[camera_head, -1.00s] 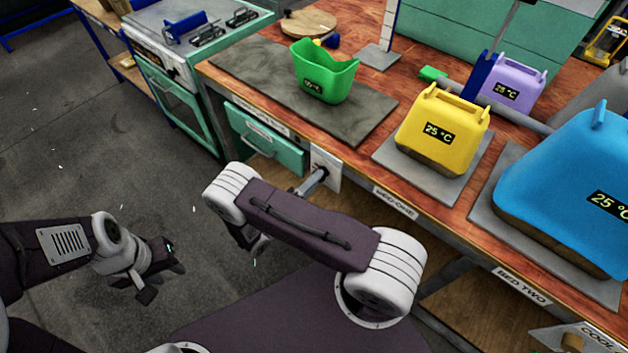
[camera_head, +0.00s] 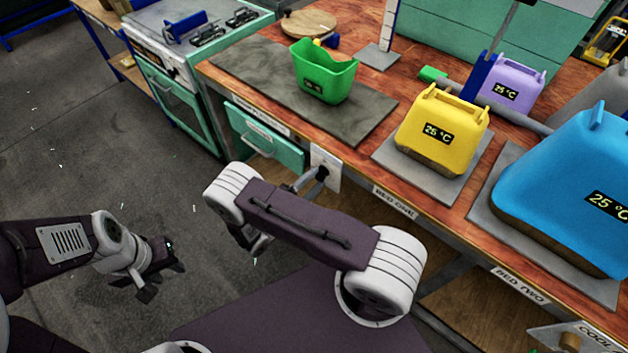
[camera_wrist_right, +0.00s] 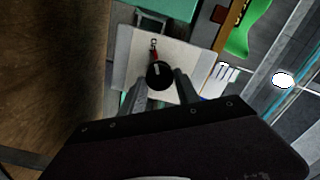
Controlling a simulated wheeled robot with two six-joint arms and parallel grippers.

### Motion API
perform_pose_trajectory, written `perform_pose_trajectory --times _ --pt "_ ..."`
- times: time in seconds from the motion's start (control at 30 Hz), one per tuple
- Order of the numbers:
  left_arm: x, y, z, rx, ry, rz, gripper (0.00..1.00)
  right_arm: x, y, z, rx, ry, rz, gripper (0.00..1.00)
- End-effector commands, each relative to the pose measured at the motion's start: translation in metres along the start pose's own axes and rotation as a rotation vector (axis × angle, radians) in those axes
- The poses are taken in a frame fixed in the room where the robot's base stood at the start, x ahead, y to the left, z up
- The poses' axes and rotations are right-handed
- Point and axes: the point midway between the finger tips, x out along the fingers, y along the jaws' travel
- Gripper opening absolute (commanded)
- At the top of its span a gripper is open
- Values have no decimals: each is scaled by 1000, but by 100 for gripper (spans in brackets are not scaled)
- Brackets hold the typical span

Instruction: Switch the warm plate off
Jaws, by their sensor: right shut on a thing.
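A white switch plate (camera_head: 333,178) with a black knob (camera_head: 322,172) is on the bench front, right of the green drawer. In the right wrist view the knob (camera_wrist_right: 160,75) has a pale line on it, and a red mark shows just above it on the plate (camera_wrist_right: 190,60). My right gripper (camera_wrist_right: 161,84) is shut on the knob, one finger on each side. My left gripper (camera_head: 160,272) is open and empty above the floor, well away from the bench. A dark grey mottled plate (camera_head: 250,68) lies on the bench top with a green bin (camera_head: 325,80) on it.
A yellow container (camera_head: 440,140) and a blue container (camera_head: 570,180) stand on grey pads, with readouts of 25 °C. The green drawer (camera_head: 270,140) is beside the switch. A stove (camera_head: 180,80) stands at the left. The floor in front is clear.

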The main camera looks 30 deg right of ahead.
Motion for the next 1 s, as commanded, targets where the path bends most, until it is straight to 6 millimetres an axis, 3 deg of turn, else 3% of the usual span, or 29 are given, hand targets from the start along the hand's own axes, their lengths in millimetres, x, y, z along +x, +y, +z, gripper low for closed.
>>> perform_pose_trajectory --times 0.57,0.6,0.67,1.0 --pt "0 0 0 0 0 0 36 0 1 0 -34 -2 2 0" --pt "0 0 0 0 0 0 36 0 1 0 -34 -1 2 40" --pt "0 0 0 0 0 0 36 0 1 0 -33 -1 1 57" --pt "0 0 0 0 0 0 36 -3 0 1 -31 -2 0 59"
